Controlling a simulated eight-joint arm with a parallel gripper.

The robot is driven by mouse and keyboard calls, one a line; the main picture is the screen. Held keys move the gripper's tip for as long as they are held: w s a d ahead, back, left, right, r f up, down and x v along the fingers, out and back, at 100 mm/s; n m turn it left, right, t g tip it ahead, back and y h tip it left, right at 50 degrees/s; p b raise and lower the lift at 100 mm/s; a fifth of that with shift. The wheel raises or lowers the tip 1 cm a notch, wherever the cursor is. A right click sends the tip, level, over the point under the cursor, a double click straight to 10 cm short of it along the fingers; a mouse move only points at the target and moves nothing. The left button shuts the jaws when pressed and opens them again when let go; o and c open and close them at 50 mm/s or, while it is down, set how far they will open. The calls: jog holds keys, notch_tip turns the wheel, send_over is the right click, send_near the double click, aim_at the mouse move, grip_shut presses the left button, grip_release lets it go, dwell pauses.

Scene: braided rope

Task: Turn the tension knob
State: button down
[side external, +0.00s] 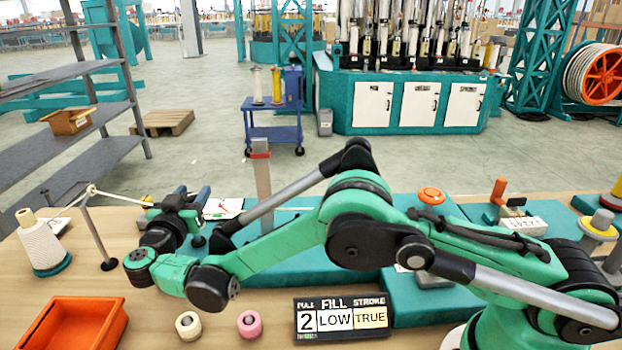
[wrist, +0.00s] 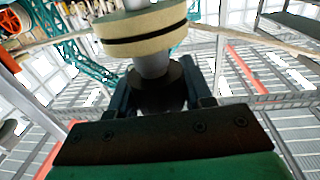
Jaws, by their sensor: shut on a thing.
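My gripper (side external: 196,198) is at the left of the workbench in the side view, with its dark fingers pointing away from the camera. In the wrist view my gripper (wrist: 161,92) has a finger on each side of a dark round knob (wrist: 158,84) and is shut on it. The knob sits on a grey shaft (wrist: 152,64). Two cream discs (wrist: 140,32) with a dark gap between them are on the same shaft, beyond the knob. A pale strand (wrist: 250,40) runs by the discs. In the side view the knob is hidden at my gripper.
A white yarn cone (side external: 42,245) stands at left, its strand passing a thin post (side external: 97,235) towards my gripper. An orange tray (side external: 70,335), cream spool (side external: 188,325), pink spool (side external: 249,323) and sign reading "2 LOW TRUE" (side external: 342,318) are in front. A grey upright (side external: 262,185) stands behind my arm.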

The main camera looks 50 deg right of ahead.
jog(key=shift+d+m+g+h, duration=0.1)
jog(key=shift+m+g+h, duration=0.75)
jog(key=shift+g, duration=0.35)
jog(key=shift+c, duration=1.8)
grip_release()
jog(key=shift+s, duration=0.1)
jog(key=shift+v, duration=2.8)
